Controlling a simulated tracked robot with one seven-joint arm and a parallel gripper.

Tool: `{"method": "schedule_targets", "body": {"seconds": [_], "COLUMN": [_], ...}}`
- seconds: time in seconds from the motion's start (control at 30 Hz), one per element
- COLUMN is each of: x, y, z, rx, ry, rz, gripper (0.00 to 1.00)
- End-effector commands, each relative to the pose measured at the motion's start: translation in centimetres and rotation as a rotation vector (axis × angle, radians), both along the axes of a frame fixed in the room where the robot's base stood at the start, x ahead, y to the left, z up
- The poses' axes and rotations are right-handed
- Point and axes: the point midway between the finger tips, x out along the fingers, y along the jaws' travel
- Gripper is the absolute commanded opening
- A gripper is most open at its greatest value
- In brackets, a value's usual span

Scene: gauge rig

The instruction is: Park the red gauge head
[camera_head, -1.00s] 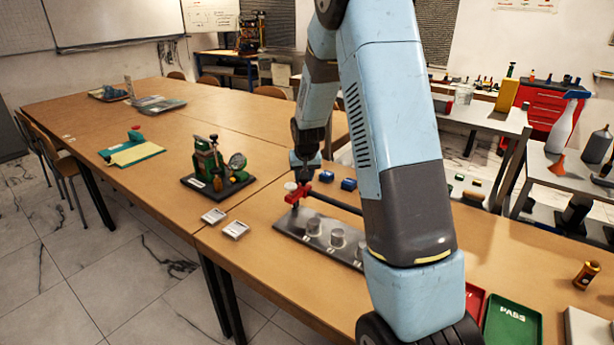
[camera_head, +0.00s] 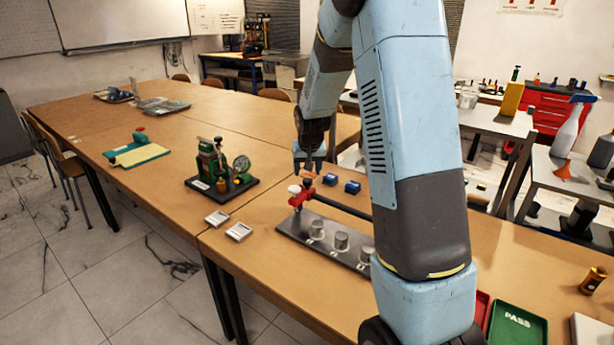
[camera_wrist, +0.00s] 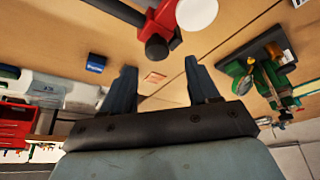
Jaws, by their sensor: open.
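The red gauge head (camera_head: 299,194) with a white round top sits at the left end of a dark horizontal bar (camera_head: 345,208), above a grey plate (camera_head: 292,228) holding several metal cylinders. In the wrist view the red gauge head (camera_wrist: 160,28) shows at the top with its white disc, beyond the fingertips. My gripper (camera_head: 309,163) is just above and behind the gauge head in the head view, apart from it. In the wrist view its two fingers (camera_wrist: 160,80) are spread with nothing between them.
A green device with a dial (camera_head: 216,168) stands on a dark base to the left. A green PASS tray (camera_head: 518,327) is at lower right.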

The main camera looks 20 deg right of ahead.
Motion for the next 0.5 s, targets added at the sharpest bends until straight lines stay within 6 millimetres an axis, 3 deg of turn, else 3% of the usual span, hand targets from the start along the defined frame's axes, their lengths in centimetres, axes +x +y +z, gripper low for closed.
{"method": "schedule_targets", "body": {"seconds": [0.3, 0.5], "x": [-2.0, -2.9], "y": [0.4, 0.5], "z": [5.4, 7.4], "rx": [0.0, -0.001], "ry": [-0.004, -0.001], "rz": [0.0, 0.001], "gripper": [0.6, 0.6]}}
